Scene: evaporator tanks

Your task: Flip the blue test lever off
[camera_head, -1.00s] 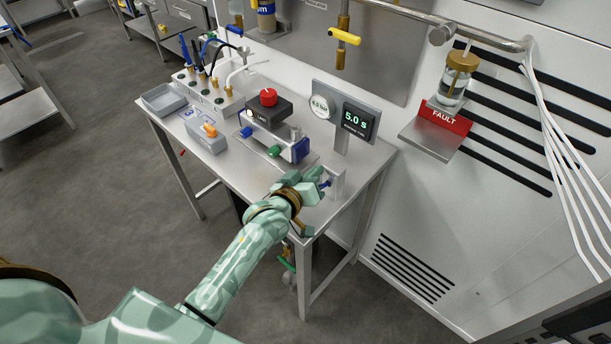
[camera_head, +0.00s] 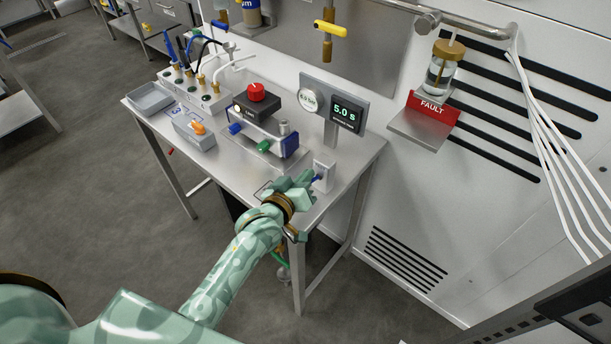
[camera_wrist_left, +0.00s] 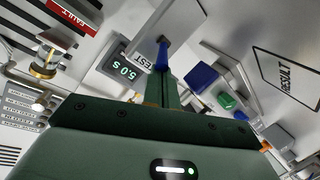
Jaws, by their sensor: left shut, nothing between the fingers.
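The blue test lever (camera_head: 318,178) sits on a small upright metal bracket (camera_head: 324,165) at the near right corner of the steel table. In the left wrist view the blue lever (camera_wrist_left: 162,53) shows beside the TEST label, straight in front of the fingertips. My left gripper (camera_head: 308,179) is shut and empty, right at the lever on its near side. Its fingers also show in the left wrist view (camera_wrist_left: 162,80). I cannot tell whether they touch the lever. The gripper partly hides the lever in the head view. My right gripper is not in view.
A valve assembly with blue and green handles (camera_head: 264,138), a red button box (camera_head: 258,97) and a 5.0 s display (camera_head: 346,113) stand close behind the gripper. A FAULT shelf (camera_head: 425,125) juts from the wall at right. The floor at left is open.

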